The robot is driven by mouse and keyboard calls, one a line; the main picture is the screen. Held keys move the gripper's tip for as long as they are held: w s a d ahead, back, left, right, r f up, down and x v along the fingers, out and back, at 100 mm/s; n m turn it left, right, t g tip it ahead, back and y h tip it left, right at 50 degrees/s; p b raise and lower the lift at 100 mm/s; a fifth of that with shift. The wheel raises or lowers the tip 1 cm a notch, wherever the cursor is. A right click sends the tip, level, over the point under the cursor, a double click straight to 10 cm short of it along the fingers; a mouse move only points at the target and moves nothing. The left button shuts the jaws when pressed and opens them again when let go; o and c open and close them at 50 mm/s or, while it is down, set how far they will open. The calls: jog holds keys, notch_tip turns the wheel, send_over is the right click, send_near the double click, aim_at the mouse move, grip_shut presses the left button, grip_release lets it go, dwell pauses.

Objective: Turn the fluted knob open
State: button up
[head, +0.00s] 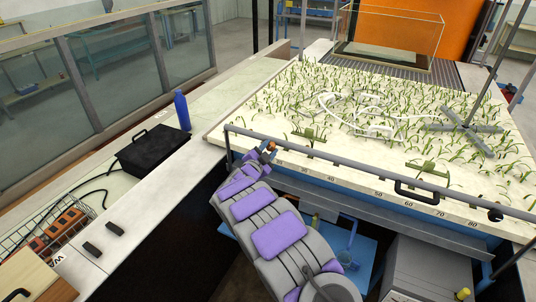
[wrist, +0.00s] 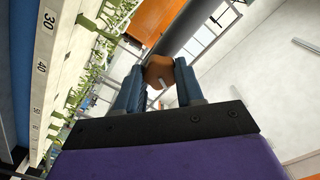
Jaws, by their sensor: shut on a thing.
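The fluted knob (wrist: 158,72) is orange-brown and sits between the two blue fingers of my gripper (wrist: 160,84) in the wrist view. The fingers are shut on its sides. A small light mark shows on the knob's face. In the head view the knob (head: 271,146) is a small orange-brown spot at the near left end of the grey rail, with my gripper (head: 263,152) at it. My purple-and-grey arm reaches up to it from below and hides part of what lies beneath.
A grey rail (head: 350,168) runs along the front edge of the planted bed (head: 340,110). A black handle (head: 418,198) is on the bed's front. A blue bottle (head: 182,111) and a black case (head: 150,150) stand on the left ledge. A wire basket (head: 45,235) holds orange items.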

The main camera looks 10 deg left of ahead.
jog(key=m+b, duration=0.2)
jog(key=b, duration=0.1)
jog(key=shift+f+m, duration=0.25)
jog(key=shift+m, duration=0.15)
jog(key=m+b, duration=0.2)
jog(key=b, duration=0.1)
jog(key=shift+f+m, duration=0.2)
jog(key=shift+m, duration=0.2)
jog(key=m+b, duration=0.3)
jog(key=b, duration=0.2)
jog(key=m+b, duration=0.3)
jog(key=b, duration=0.1)
jog(key=shift+r+m+b, duration=0.1)
jog(key=shift+m+b, duration=0.25)
jog(key=shift+m, duration=0.05)
jog(key=shift+r, duration=0.1)
jog(key=o, duration=1)
jog(key=shift+d, duration=0.1)
jog(key=shift+o, duration=0.2)
jog(key=shift+s, duration=0.1)
